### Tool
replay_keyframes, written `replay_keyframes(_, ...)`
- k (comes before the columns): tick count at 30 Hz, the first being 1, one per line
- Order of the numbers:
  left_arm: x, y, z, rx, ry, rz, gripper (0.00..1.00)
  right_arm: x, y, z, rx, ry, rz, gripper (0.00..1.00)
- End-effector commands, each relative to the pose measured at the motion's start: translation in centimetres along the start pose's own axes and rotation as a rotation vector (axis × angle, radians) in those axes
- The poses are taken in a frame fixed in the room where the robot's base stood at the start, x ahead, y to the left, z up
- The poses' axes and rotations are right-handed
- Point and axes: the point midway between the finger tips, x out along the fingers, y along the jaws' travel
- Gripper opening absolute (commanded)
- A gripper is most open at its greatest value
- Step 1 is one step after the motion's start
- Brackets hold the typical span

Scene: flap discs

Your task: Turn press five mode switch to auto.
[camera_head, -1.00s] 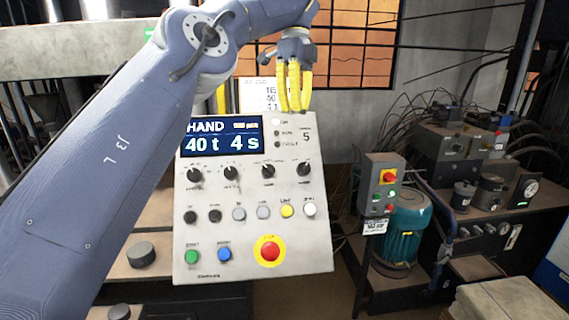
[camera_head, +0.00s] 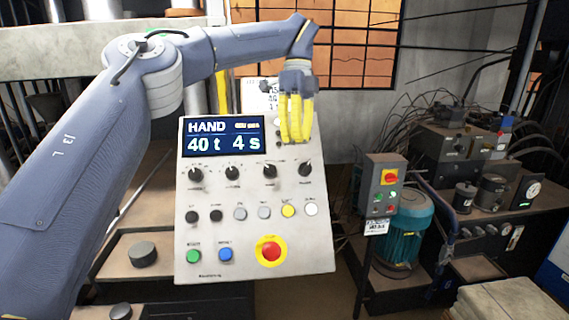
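The press control panel (camera_head: 255,240) stands upright in the middle, with a display (camera_head: 223,136) reading HAND, 40 t and 4 s. A row of black rotary knobs runs below it, with a leftmost knob (camera_head: 195,175), two middle knobs (camera_head: 232,173) and a rightmost knob (camera_head: 305,170); their labels are too small to read. My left gripper (camera_head: 296,138) has yellow fingers pointing down in front of the panel's upper right, above the rightmost knobs and apart from them. It holds nothing visible; the fingers overlap, so their opening is unclear. My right gripper is not in view.
Below the knobs are small buttons, a green button (camera_head: 193,256), a blue button (camera_head: 225,254) and a red emergency stop (camera_head: 271,251). A grey switch box (camera_head: 383,185) and teal motor (camera_head: 404,235) stand to the right. Open space lies between panel and box.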

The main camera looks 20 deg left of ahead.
Motion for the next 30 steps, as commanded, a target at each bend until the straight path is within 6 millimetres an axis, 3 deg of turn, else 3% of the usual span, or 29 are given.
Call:
replay_keyframes(6,3.3,0.1,0.0,0.003,0.003,0.001,0.00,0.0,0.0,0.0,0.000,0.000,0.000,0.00)
replay_keyframes(12,4.5,1.2,0.9,0.001,0.003,-0.002,0.00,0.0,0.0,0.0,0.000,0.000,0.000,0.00)
replay_keyframes(30,5.9,2.4,1.7,-0.002,0.002,-0.003,0.00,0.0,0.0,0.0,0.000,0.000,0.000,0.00)
